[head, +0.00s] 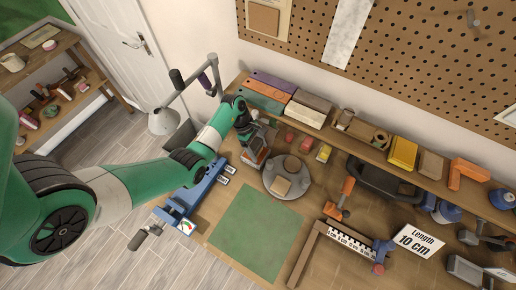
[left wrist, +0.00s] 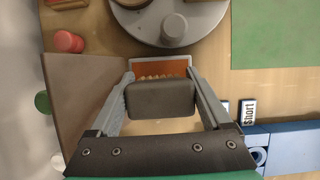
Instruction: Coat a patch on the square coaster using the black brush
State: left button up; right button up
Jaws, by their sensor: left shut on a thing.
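My left gripper (head: 258,146) is shut on the black brush (left wrist: 162,99), a dark block whose tan bristles show past its far edge in the left wrist view. The brush is over a small light-rimmed tray with an orange-brown inside (left wrist: 182,68); I cannot tell whether the bristles touch it. The tray also shows below the gripper in the head view (head: 254,159). A tan square coaster (head: 281,186) lies on a round grey disc (head: 300,187), just right of the gripper. A short cylinder (head: 292,163) stands on the disc. My right gripper is not in view.
A green mat (head: 255,233) lies in front of the disc. A blue clamp-like tool (head: 193,199) is at the left edge. Red and yellow small items (head: 323,153) and a shelf of boxes (head: 308,108) stand behind. A length sign (head: 415,241) is right.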

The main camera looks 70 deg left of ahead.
aim_at(259, 146)
pick_arm(q)
jog(key=shift+f+b, duration=0.3)
jog(key=shift+f, duration=0.1)
jog(key=shift+f, duration=0.1)
dwell(1.2)
notch_tip(259, 146, up, 3)
jog(key=p, duration=0.3)
notch_tip(259, 146, up, 2)
jog(key=shift+r+p, duration=0.1)
jog(key=shift+p, duration=0.4)
jog(key=shift+r, duration=1)
